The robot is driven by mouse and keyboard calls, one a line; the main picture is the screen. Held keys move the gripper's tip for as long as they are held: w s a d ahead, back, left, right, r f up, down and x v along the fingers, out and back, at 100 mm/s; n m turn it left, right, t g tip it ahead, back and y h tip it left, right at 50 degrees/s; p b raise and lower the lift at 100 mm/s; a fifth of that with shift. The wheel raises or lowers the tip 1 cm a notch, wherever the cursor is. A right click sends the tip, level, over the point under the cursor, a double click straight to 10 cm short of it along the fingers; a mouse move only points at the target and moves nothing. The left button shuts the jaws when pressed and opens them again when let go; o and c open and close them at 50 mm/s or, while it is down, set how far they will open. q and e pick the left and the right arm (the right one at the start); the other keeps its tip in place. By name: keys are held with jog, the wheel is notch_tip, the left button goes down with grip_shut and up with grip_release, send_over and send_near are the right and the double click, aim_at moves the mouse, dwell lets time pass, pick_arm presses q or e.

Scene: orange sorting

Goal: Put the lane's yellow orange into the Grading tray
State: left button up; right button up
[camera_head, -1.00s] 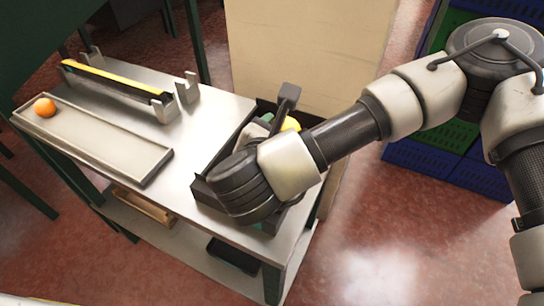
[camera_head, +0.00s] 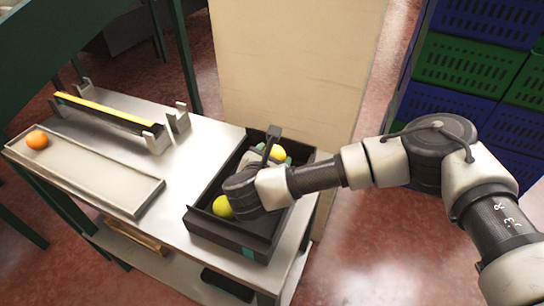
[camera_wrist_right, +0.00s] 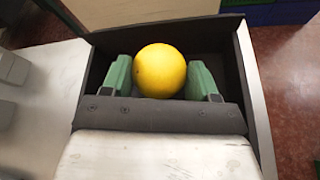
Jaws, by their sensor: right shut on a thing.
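The yellow orange (camera_wrist_right: 160,71) sits between the green fingers of my right gripper (camera_wrist_right: 163,80), which is shut on it. In the head view this yellow orange (camera_head: 277,153) shows at the far end of a black, open-topped tray (camera_head: 228,236), partly hidden by my gripper (camera_head: 272,156). The wrist view shows the tray's dark walls around the fingers and fruit; whether the fruit touches the floor I cannot tell. I read no name on the tray. A second, greenish-yellow fruit (camera_head: 222,207) lies in its near part. My left gripper is not in view.
A shallow grey lane tray (camera_head: 120,196) lies on the metal table at left, with one orange fruit (camera_head: 37,140) at its far left end. A yellow-topped bar (camera_head: 105,109) stands behind it. Blue and green crates (camera_head: 470,62) are stacked at right.

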jog(key=shift+f, duration=0.45)
jog(key=shift+f+b, duration=0.2)
jog(key=shift+b, duration=0.1)
jog(key=o, duration=1)
jog(key=shift+c, duration=0.2)
jog(key=shift+r, duration=0.15)
